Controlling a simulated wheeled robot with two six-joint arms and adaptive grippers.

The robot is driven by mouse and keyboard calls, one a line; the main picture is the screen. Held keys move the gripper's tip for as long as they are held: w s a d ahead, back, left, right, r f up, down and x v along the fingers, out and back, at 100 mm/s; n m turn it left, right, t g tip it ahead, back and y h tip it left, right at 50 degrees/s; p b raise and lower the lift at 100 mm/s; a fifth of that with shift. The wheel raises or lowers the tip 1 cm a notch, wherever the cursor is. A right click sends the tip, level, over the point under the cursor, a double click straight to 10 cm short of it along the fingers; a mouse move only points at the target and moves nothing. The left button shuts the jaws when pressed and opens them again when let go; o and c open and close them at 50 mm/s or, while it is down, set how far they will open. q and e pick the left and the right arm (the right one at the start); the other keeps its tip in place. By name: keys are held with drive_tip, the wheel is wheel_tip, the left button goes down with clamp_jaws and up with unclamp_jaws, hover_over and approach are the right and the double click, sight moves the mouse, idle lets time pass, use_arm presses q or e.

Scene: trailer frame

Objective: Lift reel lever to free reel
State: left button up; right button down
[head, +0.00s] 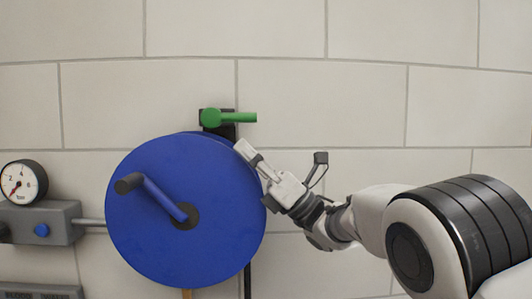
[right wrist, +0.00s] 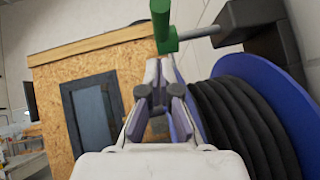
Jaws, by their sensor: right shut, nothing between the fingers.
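The green reel lever (head: 238,117) sits on a dark bracket on the wall, above the reel, and its handle points right, about level. The blue reel (head: 190,255) is a large disc with a dark-knobbed crank (head: 160,195). My right gripper (head: 242,148) is shut and empty at the reel's upper right rim, below the lever. In the right wrist view the fingertips (right wrist: 160,66) are just below the green lever (right wrist: 163,28); I cannot tell if they touch it. The black hose (right wrist: 240,120) wound on the reel shows beside the fingers. My left gripper is out of view.
A pressure gauge (head: 22,182) and a grey valve block (head: 42,222) are at the left of the reel. The tiled wall (head: 340,100) right of the lever is clear. In the right wrist view, a chipboard structure with a dark panel (right wrist: 93,115) stands behind.

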sight(232, 118)
use_arm(q)
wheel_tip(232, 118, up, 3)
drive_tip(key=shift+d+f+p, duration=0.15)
drive_tip(key=shift+p, duration=0.5)
use_arm(e)
drive_tip(key=r, duration=0.2)
drive_tip(key=shift+w+d+r, duration=0.3)
drive_tip(key=shift+w+r, duration=0.05)
drive_tip(key=shift+r, duration=0.05)
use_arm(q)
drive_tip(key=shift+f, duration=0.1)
use_arm(e)
drive_tip(key=shift+a, duration=0.1)
